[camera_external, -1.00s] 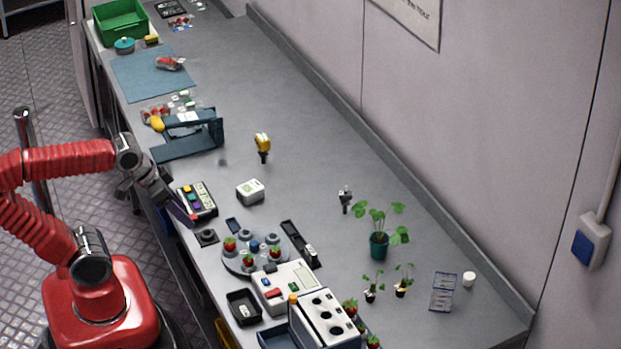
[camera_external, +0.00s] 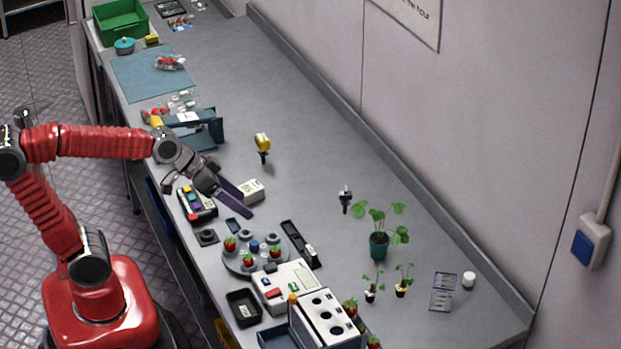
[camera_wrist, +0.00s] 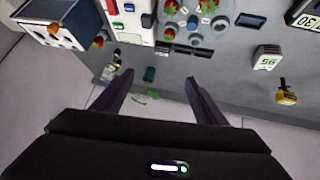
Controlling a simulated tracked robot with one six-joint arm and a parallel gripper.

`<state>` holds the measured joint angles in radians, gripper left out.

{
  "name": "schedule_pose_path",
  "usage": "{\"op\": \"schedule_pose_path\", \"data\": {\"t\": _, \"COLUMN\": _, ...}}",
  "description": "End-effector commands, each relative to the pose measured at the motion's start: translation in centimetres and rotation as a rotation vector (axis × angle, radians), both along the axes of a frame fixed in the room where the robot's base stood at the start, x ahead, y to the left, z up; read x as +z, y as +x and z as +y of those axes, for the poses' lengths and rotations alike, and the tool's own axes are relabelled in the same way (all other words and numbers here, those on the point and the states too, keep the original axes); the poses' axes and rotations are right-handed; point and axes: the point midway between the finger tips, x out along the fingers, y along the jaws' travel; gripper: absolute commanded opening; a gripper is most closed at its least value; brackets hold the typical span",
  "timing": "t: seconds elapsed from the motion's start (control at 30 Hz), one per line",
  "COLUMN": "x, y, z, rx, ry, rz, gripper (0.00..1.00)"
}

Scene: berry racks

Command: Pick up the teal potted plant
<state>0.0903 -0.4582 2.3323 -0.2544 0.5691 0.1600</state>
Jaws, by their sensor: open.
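The teal potted plant (camera_external: 379,246) stands upright on the grey bench, right of centre in the external view. It has a teal pot and several broad green leaves. In the wrist view its pot (camera_wrist: 150,74) shows small between the two fingers, with the leaves partly beside the left finger. My gripper (camera_external: 244,203) is open and empty above the bench, near the white box and well to the left of the plant. Its two dark fingers (camera_wrist: 160,90) spread apart in the wrist view.
Two small seedlings (camera_external: 371,290) stand in front of the plant. The back wall rises beyond.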

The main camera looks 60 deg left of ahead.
Motion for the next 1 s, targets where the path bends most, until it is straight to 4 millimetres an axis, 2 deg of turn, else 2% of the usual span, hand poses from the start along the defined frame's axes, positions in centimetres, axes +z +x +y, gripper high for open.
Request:
{"op": "schedule_pose_path", "data": {"t": 0.1, "x": 0.6, "y": 3.6, "z": -1.8, "rx": -0.012, "ry": -0.033, "rz": -0.049, "gripper": 0.66}}
{"op": "schedule_pose_path", "data": {"t": 0.53, "x": 1.2, "y": 15.4, "z": -6.7, "rx": 0.021, "ry": -0.111, "rz": -0.224, "gripper": 0.66}}
{"op": "schedule_pose_path", "data": {"t": 0.77, "x": 0.0, "y": 21.1, "z": -8.6, "rx": 0.076, "ry": -0.121, "rz": -0.302, "gripper": 0.66}}
{"op": "schedule_pose_path", "data": {"t": 1.0, "x": -2.4, "y": 26.2, "z": -10.1, "rx": 0.155, "ry": -0.103, "rz": -0.368, "gripper": 0.66}}
